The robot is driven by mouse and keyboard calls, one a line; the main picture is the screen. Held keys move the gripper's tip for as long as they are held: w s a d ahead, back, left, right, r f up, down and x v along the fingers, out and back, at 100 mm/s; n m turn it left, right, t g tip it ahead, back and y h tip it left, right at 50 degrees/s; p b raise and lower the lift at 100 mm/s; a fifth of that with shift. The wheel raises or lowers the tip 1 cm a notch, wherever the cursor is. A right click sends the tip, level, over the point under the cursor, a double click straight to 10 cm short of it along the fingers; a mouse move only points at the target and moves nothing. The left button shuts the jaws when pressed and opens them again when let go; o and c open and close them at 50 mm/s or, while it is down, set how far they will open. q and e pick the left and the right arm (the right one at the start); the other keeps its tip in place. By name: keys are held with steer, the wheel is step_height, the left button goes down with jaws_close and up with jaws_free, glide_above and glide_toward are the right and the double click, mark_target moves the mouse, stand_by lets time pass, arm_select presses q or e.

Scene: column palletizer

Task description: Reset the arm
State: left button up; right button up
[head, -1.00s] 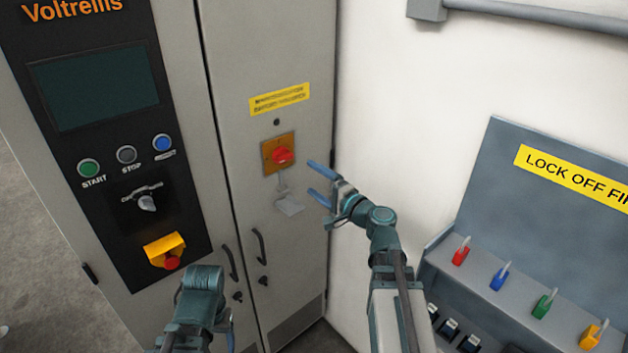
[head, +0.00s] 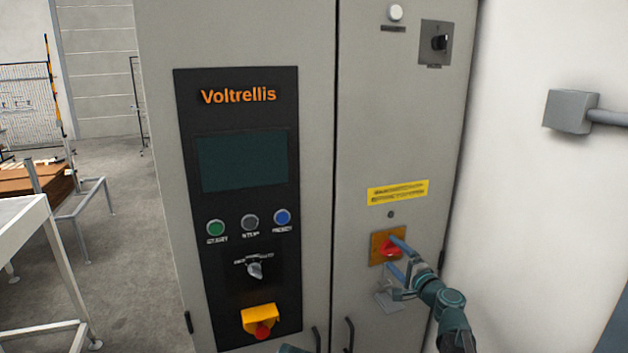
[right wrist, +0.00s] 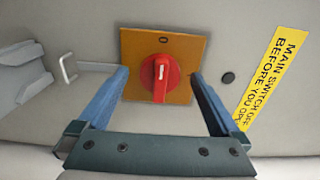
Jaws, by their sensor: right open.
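My right gripper (head: 397,258) is open and empty in front of the cabinet's right door. In the right wrist view its two blue fingers (right wrist: 155,100) stand apart, one on each side of the red rotary switch (right wrist: 160,78) on its orange plate (right wrist: 195,52). The switch's white mark points toward the gripper's palm, away from the "0". I cannot tell whether the fingers touch the cabinet. In the head view the red switch (head: 389,248) is partly hidden behind the fingers. My left gripper is not in view; only a bit of my left arm shows at the bottom edge.
The control cabinet (head: 410,130) has a black panel with a screen (head: 241,161), buttons, a selector (head: 254,269) and a red emergency stop (head: 263,330). A small metal hasp or lock (right wrist: 68,68) sits beside the switch. A grey box (head: 570,111) is on the right wall.

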steer(key=shift+w+a, duration=0.2)
steer(key=shift+w, duration=0.3)
steer(key=shift+s, duration=0.1)
steer(key=v, duration=1.4)
steer(key=x, duration=1.3)
steer(key=shift+w, duration=0.4)
steer(key=shift+w+a, duration=0.2)
steer(key=shift+w, duration=0.1)
steer(key=m, duration=0.3)
steer(key=shift+s+d+r, duration=0.1)
steer(key=shift+s, duration=0.1)
steer(key=m, duration=0.4)
steer(key=shift+r, duration=0.1)
steer(key=m, duration=0.4)
steer(key=shift+d, duration=0.1)
steer(key=m, duration=0.4)
steer(key=shift+w+d+m+p, duration=0.1)
steer(key=shift+m+p, duration=0.2)
